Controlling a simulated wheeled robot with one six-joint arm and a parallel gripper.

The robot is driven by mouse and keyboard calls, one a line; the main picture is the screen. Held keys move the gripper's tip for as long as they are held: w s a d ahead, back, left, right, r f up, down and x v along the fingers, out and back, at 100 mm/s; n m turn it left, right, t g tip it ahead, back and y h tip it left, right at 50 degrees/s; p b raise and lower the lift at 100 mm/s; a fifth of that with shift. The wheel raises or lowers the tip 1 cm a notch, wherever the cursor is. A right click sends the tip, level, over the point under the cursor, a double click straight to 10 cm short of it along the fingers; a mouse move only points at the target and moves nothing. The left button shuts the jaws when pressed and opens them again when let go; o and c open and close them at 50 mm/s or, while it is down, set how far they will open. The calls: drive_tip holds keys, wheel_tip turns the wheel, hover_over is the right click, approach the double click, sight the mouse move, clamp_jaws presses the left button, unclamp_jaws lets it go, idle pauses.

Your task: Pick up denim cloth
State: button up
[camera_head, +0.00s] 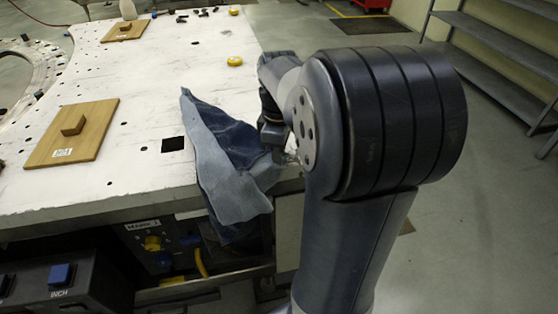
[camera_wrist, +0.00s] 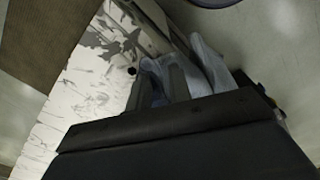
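The denim cloth (camera_head: 222,172) lies crumpled on the front right part of the white plate and hangs over its front edge. Its upper side is dark blue and a paler grey-blue face is folded outward. My gripper (camera_head: 273,137) is at the cloth's right side, low over the plate edge, and my arm hides part of it. In the wrist view, the pale blue cloth (camera_wrist: 212,68) shows around and beyond my fingers, touching or very close to them. The dark gripper body covers the lower half of that view. Whether the fingers are closed on cloth is not clear.
A wooden board with a knob (camera_head: 92,140) lies left on the white plate (camera_head: 170,85), another (camera_head: 126,31) farther back. A yellow disc (camera_head: 235,61) and small dark parts lie behind. A control box (camera_head: 62,290) stands front left. Metal shelves (camera_head: 500,45) stand right.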

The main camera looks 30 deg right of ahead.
drive_tip(key=shift+f, duration=0.1)
drive_tip(key=shift+c, duration=1.2)
clamp_jaws()
wheel_tip(320, 180, up, 12)
drive_tip(key=p, duration=1.1)
